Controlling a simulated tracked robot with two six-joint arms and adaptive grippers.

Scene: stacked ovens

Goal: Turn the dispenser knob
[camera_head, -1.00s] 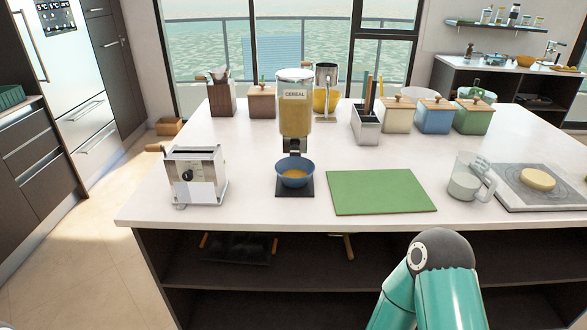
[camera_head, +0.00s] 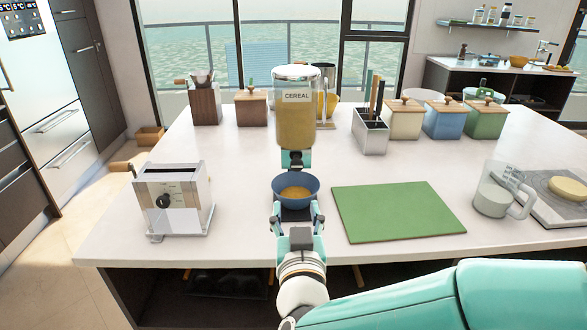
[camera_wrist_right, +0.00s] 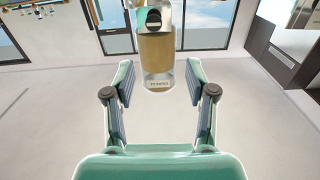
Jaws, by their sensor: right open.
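The cereal dispenser (camera_head: 296,124) stands on the white counter, with a clear hopper of cereal and a label. Its dark knob area (camera_head: 295,158) is low on its front, above a blue bowl (camera_head: 295,194) with cereal in it. My right gripper (camera_head: 297,212) is open and empty in front of the bowl, its fingers pointing toward the dispenser. In the right wrist view the dispenser (camera_wrist_right: 157,50) appears upside down, ahead of and between the open fingers (camera_wrist_right: 159,78), with a gap. Its dark knob area (camera_wrist_right: 153,18) is near the top edge. My left gripper is not in view.
A toaster-like steel appliance (camera_head: 174,198) stands left of the bowl, and a green board (camera_head: 395,211) lies to the right. Canisters (camera_head: 443,118) and a utensil holder (camera_head: 370,133) stand behind. Counter between them is bare.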

